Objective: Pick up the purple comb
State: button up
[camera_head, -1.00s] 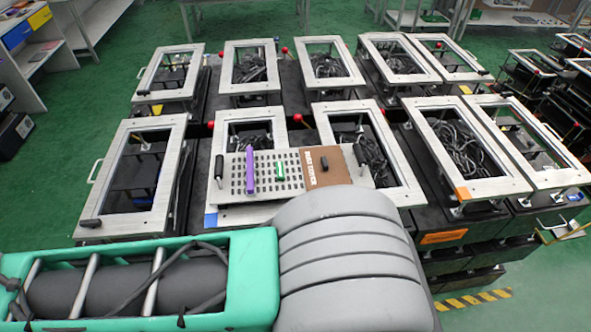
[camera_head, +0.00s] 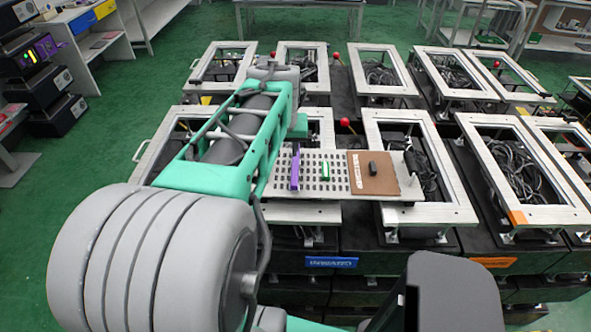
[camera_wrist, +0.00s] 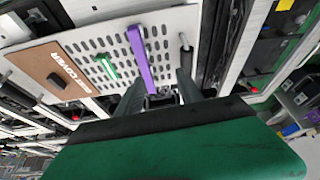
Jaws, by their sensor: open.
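The purple comb (camera_head: 295,168) is a long narrow bar on the light perforated board (camera_head: 322,186), left of a small green item. In the wrist view the comb (camera_wrist: 140,55) runs from the top edge down toward my gripper (camera_wrist: 160,88). My gripper's two dark fingers are apart with nothing held. The comb's near end appears between them, closer to the left finger; I cannot tell how far it is from them in depth. In the head view my arm hides the gripper.
A green item (camera_head: 325,169) lies on the board, right of the comb. A brown panel (camera_head: 372,180) with a black handle (camera_head: 373,168) is on the right. A dark rod (camera_wrist: 185,42) stands beside the comb in the wrist view. Metal frames (camera_head: 440,178) with cables inside surround the board.

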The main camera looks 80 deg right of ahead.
aim_at(295, 163)
jog(key=s, duration=0.1)
jog(key=s+d, duration=0.1)
jog(key=s+f, duration=0.1)
jog(key=shift+s+d+m, duration=0.15)
jog(key=shift+d+m, duration=0.05)
jog(key=shift+m, duration=0.2)
jog(key=p+x, duration=0.2)
jog(key=x, duration=0.5)
jog(key=shift+d, duration=0.1)
grip_shut()
